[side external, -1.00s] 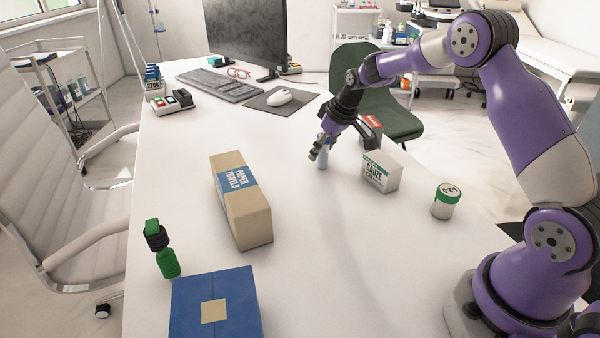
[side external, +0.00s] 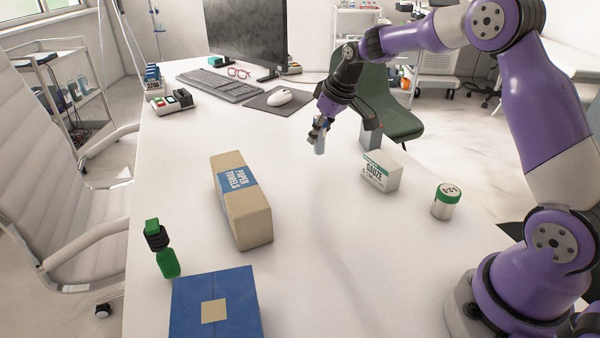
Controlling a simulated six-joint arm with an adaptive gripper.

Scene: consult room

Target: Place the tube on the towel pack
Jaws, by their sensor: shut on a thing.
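The towel pack (side external: 247,212) is a long tan block with a blue band reading "Paper Towels". It lies flat on the white desk, left of the middle. My gripper (side external: 320,132) is to the right of the pack and further back, above the desk. It is shut on the tube (side external: 319,146), a small pale bluish-grey thing hanging below the fingers, roughly upright. The tube looks apart from the desk and apart from the towel pack. Its upper part is hidden by the fingers.
A green bottle (side external: 165,256) and a blue box (side external: 215,305) are front left. Keyboard (side external: 220,86), mouse (side external: 280,98) and monitor (side external: 248,35) are behind. Desk between gripper and pack is clear.

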